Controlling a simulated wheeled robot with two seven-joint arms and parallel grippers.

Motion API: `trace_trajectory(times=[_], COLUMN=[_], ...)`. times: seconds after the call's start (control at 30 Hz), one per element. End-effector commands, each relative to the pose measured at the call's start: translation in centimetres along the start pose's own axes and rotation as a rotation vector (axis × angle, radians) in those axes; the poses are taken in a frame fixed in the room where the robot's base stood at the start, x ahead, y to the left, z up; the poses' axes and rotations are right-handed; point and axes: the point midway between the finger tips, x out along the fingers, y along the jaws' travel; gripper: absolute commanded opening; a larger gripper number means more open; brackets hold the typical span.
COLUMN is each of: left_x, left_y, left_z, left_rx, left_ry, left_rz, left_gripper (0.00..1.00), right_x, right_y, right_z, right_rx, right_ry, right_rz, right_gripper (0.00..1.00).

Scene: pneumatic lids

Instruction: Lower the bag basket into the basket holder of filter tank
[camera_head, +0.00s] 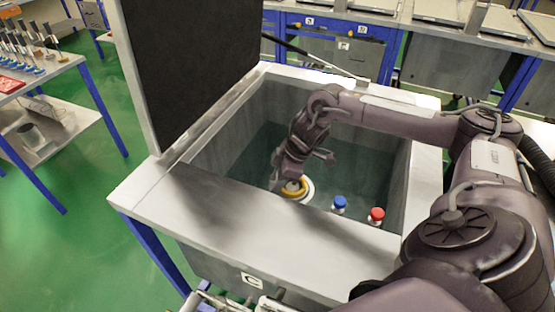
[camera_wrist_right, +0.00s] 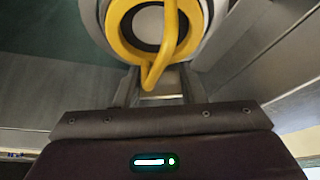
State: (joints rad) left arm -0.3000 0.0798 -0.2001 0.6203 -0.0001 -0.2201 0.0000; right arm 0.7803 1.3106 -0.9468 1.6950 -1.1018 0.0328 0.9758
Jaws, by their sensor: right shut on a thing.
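The open tank (camera_head: 345,272) has a C label on its front wall. My right arm reaches into it from the right. My right gripper (camera_head: 291,181) points down inside the tank, shut on the yellow handle of the bag basket (camera_head: 294,190). My left gripper is not visible.
A blue-capped bottle (camera_head: 339,203) and a red-capped bottle (camera_head: 376,215) stand inside the tank, right of the basket. The raised dark lid (camera_head: 190,65) stands along the tank's left side. The tank walls surround my gripper. Other closed tanks stand behind.

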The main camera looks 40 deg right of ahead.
Motion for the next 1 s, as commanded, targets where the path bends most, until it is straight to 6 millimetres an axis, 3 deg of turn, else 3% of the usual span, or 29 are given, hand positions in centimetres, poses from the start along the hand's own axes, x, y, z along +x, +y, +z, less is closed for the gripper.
trace_trajectory(times=[0.37,0.4,0.57,1.0], left_x=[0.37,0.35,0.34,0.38], left_y=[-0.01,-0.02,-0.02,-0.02], left_z=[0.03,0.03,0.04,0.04], left_rx=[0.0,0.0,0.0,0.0], left_ry=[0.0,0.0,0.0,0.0], left_rz=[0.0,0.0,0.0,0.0], left_gripper=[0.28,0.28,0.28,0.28], right_x=[0.7,0.69,0.76,1.07], right_y=[0.04,0.04,-0.08,-0.52], right_z=[0.25,0.25,0.31,0.5], right_rx=[-0.001,-0.001,-0.001,-0.002], right_ry=[0.002,0.002,0.0,-0.006], right_rz=[0.001,0.001,-0.002,-0.014], right_gripper=[0.0,0.39,0.6,0.62])
